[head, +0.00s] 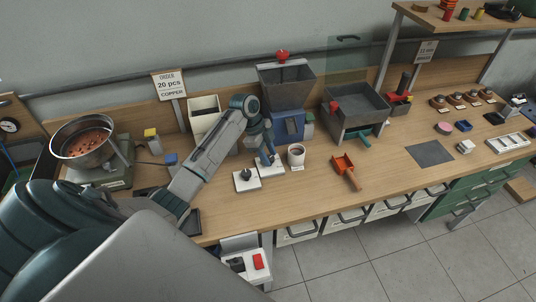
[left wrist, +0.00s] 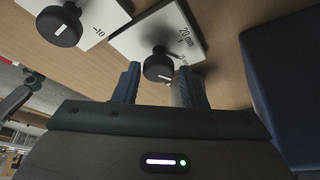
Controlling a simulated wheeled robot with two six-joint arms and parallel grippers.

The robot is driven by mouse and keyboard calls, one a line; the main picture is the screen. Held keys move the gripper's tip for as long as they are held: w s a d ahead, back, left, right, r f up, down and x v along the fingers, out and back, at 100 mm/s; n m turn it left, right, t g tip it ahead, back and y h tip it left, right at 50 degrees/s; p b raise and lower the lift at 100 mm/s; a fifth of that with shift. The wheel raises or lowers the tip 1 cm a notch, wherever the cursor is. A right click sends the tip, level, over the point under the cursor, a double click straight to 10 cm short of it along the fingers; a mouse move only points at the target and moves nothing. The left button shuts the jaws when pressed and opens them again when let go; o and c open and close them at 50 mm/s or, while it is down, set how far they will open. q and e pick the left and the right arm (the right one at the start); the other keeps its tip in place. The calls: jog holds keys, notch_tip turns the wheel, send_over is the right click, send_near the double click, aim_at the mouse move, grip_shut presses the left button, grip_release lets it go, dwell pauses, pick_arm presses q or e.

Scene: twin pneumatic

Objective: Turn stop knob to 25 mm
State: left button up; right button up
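Two white plates with dark round knobs sit side by side near the front of the bench. The right plate (left wrist: 188,28) carries a "20 mm" mark, and its black knob (left wrist: 158,66) has a white pointer line. The left plate (head: 247,184) has its own black knob (head: 245,174), and in the left wrist view its plate reads "-10". My left gripper (head: 268,160) is over the right plate, pointing down. In the left wrist view its two fingers (left wrist: 158,88) are apart, with the right knob between or just beyond their tips; I cannot tell whether they touch it. My right gripper is out of view.
A grey hopper on a blue base (head: 288,125) stands behind the plates. A cup (head: 296,157) is just right of them, and an orange scoop (head: 344,166) lies farther right. A steel bowl of copper pieces (head: 85,139) is at left.

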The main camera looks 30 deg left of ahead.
pick_arm(q)
jog(key=shift+o, duration=1.1)
jog(key=r+b, duration=0.2)
jog(key=r, duration=0.1)
jog(key=shift+s+d+r+b, duration=0.1)
jog(key=shift+s+d+b, duration=0.1)
jog(key=shift+s+b, duration=0.15)
jog(key=s+d+r+b, duration=0.1)
jog(key=s+d+b, duration=0.1)
jog(key=s+d, duration=0.2)
jog(key=s+d+b, duration=0.1)
jog(key=s+d, duration=0.3)
jog(key=s, duration=0.5)
jog(key=shift+r+b, duration=0.35)
